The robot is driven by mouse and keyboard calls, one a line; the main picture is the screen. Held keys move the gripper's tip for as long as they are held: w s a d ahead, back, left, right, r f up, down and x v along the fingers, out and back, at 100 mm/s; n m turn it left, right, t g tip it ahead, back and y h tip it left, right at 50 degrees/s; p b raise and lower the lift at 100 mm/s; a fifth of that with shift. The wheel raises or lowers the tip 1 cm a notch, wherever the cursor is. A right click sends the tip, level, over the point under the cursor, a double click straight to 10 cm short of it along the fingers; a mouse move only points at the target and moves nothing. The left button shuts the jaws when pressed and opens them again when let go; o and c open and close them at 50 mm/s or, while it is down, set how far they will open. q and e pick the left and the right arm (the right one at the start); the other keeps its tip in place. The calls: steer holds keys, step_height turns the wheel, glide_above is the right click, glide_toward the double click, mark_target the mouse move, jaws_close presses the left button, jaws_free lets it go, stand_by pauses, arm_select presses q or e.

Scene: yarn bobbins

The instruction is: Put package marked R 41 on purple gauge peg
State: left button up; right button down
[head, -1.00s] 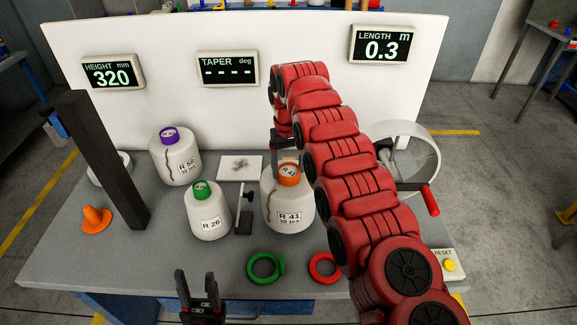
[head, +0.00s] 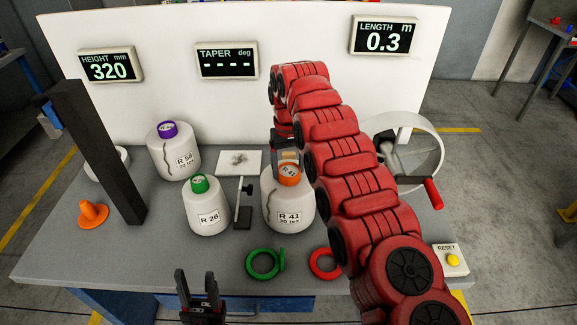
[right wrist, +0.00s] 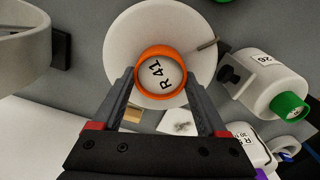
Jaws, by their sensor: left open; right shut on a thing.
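The package marked R 41 (head: 287,208) is a white bobbin with an orange collar, at the middle of the bench. My right gripper (right wrist: 160,76) is shut on its orange-rimmed top, one finger on each side, and the R 41 label (right wrist: 160,74) faces the wrist camera. I cannot tell whether its base touches the bench. My right arm hides what lies behind it. My left gripper (head: 198,284) is open and empty at the front edge. Purple shows on the collar (head: 168,129) of another bobbin; I cannot make out a purple peg.
A purple-collared bobbin (head: 174,158) and green-collared R 26 (head: 207,215) stand left of R 41. A small black stand (head: 243,217) is close to R 41. Green (head: 263,263) and red (head: 322,262) rings lie in front. A black post (head: 102,150) and orange cone (head: 93,213) are left, a wheel (head: 428,150) right.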

steer(key=shift+f, duration=0.15)
steer(key=shift+c, duration=1)
jaws_free()
steer(key=shift+o, duration=1)
steer(key=shift+s, duration=0.1)
step_height(320, 180, up, 18)
steer(key=p, duration=1.6)
steer(key=shift+f+p, duration=0.2)
steer(key=shift+p, duration=0.1)
steer(key=shift+f, duration=0.1)
